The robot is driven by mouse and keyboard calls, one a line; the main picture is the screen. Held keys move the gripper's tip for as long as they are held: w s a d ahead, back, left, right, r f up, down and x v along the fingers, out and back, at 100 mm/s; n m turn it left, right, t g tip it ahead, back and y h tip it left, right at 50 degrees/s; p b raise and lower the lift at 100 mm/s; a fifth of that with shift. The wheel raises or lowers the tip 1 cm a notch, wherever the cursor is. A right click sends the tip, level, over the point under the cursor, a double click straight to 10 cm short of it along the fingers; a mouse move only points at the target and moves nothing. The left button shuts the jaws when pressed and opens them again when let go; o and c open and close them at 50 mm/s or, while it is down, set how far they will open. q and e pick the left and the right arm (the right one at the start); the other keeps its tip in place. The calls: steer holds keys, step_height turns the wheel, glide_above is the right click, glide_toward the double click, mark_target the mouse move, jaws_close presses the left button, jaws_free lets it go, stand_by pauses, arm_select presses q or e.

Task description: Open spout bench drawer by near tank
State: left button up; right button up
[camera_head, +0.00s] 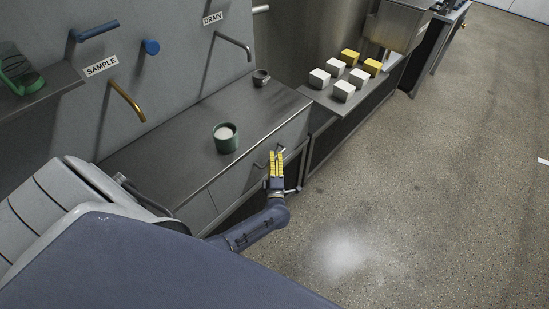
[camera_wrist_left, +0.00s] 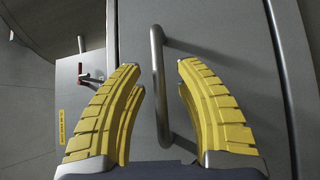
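My left gripper (camera_head: 277,160) reaches the front of the spout bench (camera_head: 180,125), at its right-hand drawer (camera_head: 293,136). In the left wrist view, my open yellow fingers (camera_wrist_left: 159,70) stand on either side of a grey metal bar handle (camera_wrist_left: 159,82). The handle appears between them, with a gap on both sides; I cannot tell how deep it sits. The drawer front (camera_wrist_left: 215,85) looks closed. A second front panel (camera_head: 236,176) lies to its left on the bench. My right gripper is not in view.
A green cup (camera_head: 226,138) with pale contents and a small grey cup (camera_head: 261,77) stand on the bench top. Brass (camera_head: 127,101) and grey (camera_head: 232,43) spouts overhang it. White and yellow blocks (camera_head: 343,91) sit on the neighbouring bench. The floor (camera_head: 420,190) at right is clear.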

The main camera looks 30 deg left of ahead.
arm_select(q)
steer(key=shift+w+a+r, duration=0.1)
steer(key=shift+w+a, duration=0.15)
steer(key=shift+w, duration=0.1)
steer(key=shift+o, duration=0.4)
jaws_close()
